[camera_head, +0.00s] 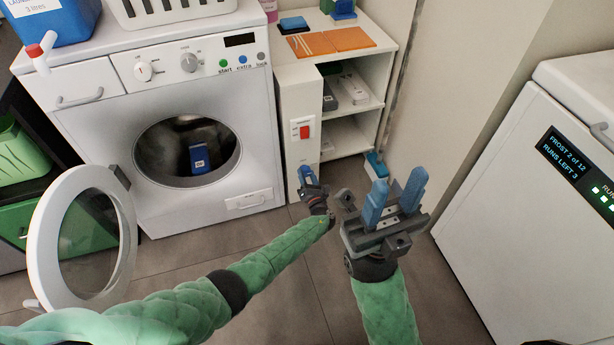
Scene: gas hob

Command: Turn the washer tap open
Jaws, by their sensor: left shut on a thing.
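My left gripper (307,174) reaches to the lower front of the narrow white panel (293,93) between the washer and the shelf unit. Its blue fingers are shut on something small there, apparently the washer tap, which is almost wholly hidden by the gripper. How far the tap is turned cannot be seen. The washer (200,110) stands to the left with its round door (50,235) swung open. My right gripper (393,197) is open and empty over the floor, its two blue fingers apart, right of the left gripper.
A red switch (304,131) sits on the panel above my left gripper. The shelf unit (335,53) stands behind. A blue container with a red-and-white spout (38,48) rests on the washer. A white appliance (515,190) stands at right. The floor between is clear.

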